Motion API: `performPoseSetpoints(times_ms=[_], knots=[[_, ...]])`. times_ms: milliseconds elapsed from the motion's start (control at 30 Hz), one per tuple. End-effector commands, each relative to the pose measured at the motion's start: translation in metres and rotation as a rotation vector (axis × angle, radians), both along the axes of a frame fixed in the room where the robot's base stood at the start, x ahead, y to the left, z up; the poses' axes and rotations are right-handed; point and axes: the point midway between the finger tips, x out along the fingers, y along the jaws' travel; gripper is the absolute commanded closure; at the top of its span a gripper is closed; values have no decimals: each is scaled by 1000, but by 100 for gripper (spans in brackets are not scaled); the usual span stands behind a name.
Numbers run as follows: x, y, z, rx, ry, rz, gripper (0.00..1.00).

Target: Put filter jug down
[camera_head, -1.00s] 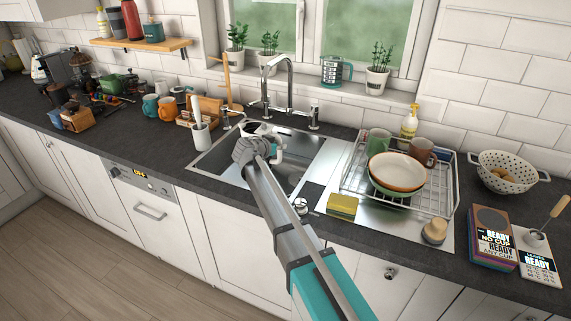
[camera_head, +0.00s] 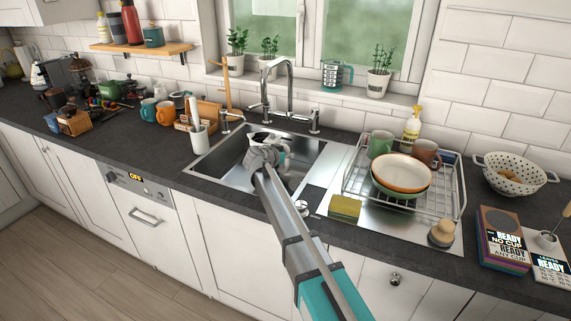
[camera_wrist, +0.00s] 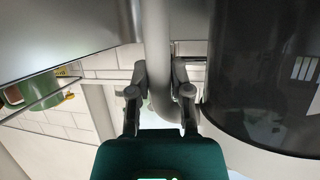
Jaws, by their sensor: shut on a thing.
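The filter jug (camera_head: 262,137) shows in the head view as a pale rim with a dark inside, over the sink basin below the tap. My gripper (camera_head: 272,153) is in front of it and hides most of it. In the wrist view the jug's dark, see-through body (camera_wrist: 265,75) fills the right side. Its pale grey handle (camera_wrist: 158,50) runs between the two fingers of my gripper (camera_wrist: 160,85), which are shut on it. I cannot tell whether the jug's base touches the sink (camera_head: 226,160).
The tap (camera_head: 290,85) stands close behind the jug. To the right are a yellow sponge (camera_head: 345,208), a dish rack (camera_head: 450,195) with bowls and mugs, and a brush (camera_head: 442,233). A white utensil holder (camera_head: 199,138) stands left of the sink.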

Motion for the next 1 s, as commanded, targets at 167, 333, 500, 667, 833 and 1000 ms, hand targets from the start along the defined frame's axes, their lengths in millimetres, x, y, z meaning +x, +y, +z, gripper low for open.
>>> performPoseSetpoints(times_ms=[167, 333, 500, 667, 833, 1000], knots=[[2, -2, -4, 1, 0, 0, 100], [8, -5, -17, 0, 0, -1, 100], [7, -5, -31, 0, 0, -1, 100], [7, -5, -39, 0, 0, -1, 100], [7, -5, -40, 0, -1, -1, 100], [7, -5, -40, 0, -1, -1, 100]])
